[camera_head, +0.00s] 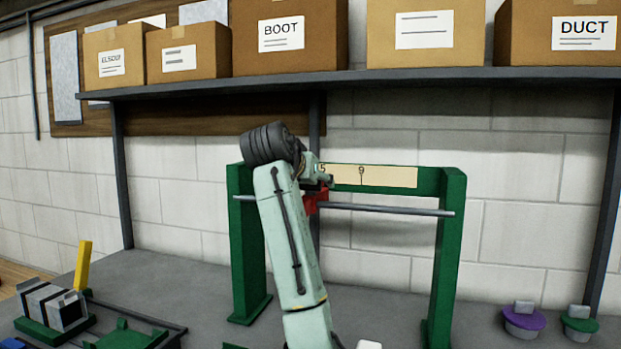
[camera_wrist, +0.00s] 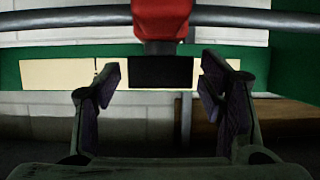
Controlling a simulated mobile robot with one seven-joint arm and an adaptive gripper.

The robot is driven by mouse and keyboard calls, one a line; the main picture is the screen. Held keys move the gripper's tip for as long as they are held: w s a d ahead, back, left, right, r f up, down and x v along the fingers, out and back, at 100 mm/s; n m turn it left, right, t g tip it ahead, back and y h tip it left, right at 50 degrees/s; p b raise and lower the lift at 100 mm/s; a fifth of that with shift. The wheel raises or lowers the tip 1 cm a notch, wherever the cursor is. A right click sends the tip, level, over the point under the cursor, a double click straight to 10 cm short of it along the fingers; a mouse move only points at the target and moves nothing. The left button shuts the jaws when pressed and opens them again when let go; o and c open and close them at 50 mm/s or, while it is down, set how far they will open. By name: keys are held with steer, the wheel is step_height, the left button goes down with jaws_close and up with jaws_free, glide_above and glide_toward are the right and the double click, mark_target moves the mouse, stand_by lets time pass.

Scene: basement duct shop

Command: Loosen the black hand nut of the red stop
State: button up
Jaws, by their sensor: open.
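The red stop (camera_head: 311,201) sits on the grey rod (camera_head: 388,208) that spans the green frame (camera_head: 446,250); my arm hides much of it in the head view. In the wrist view the red stop (camera_wrist: 161,18) is at the top centre on the rod (camera_wrist: 245,18). Below it a short stem leads to the black hand nut (camera_wrist: 161,71). My gripper (camera_wrist: 158,80) is open, with one finger on each side of the nut. Gaps show between the nut and both fingers. In the head view the nut cannot be made out.
A pale scale strip (camera_head: 390,177) with numbers is on the frame's top bar. A shelf (camera_head: 400,78) with labelled boxes is above. A yellow upright piece (camera_head: 83,265) stands at left on the grey bench (camera_head: 160,285). Purple (camera_head: 524,319) and green (camera_head: 579,324) round pieces are at right.

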steer(key=shift+c, duration=0.5)
steer(key=c, duration=1.1)
